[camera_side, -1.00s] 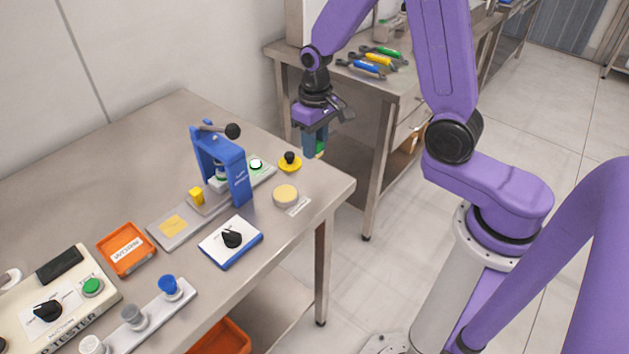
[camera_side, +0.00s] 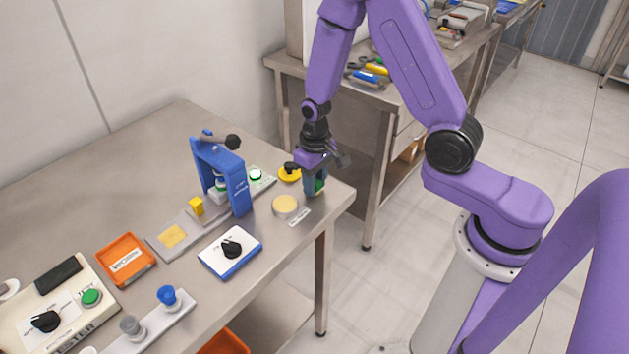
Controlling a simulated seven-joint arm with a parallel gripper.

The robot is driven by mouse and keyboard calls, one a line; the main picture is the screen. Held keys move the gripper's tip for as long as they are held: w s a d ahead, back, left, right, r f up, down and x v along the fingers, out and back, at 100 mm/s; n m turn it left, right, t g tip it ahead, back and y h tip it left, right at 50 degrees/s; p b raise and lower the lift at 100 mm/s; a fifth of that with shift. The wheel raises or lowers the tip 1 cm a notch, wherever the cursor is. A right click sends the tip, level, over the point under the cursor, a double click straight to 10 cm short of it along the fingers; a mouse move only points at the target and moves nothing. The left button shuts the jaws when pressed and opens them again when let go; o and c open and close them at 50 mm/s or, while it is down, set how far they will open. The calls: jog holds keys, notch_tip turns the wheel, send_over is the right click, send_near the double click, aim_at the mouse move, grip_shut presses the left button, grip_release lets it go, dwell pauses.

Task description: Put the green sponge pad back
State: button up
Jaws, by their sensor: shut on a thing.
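My gripper (camera_side: 314,188) is shut on a small green thing (camera_side: 319,186), which I take to be the green sponge pad. Only a sliver of green shows between the blue-teal fingers; the rest is hidden. The gripper points down near the right corner of the steel table (camera_side: 185,120). It is to the right of a pale yellow round pad (camera_side: 285,206) with a small label plate (camera_side: 299,217) beside it. I cannot tell whether the fingertips or the green thing touch the table.
A yellow round base (camera_side: 289,175) stands just left of my gripper. A blue press frame (camera_side: 238,187), a white-and-blue box with a black knob (camera_side: 230,251) and an orange tray (camera_side: 127,260) stand farther left. A second bench with tools (camera_side: 372,76) is behind.

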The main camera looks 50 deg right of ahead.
jog(key=o, duration=0.9)
jog(key=shift+f, duration=0.1)
jog(key=shift+o, duration=0.2)
notch_tip(320, 180, up, 12)
jog(key=shift+r, duration=0.2)
jog(key=s+a+r+n, duration=0.1)
jog(key=s+n, duration=0.5)
jog(key=s, duration=0.6)
jog(key=s+a+r+n, duration=0.1)
jog(key=s+r+n, duration=0.3)
jog(key=s, duration=0.8)
jog(key=n, duration=0.2)
jog(key=shift+a+r+n, duration=0.25)
jog(key=shift+a+n, duration=0.05)
jog(key=shift+a, duration=0.1)
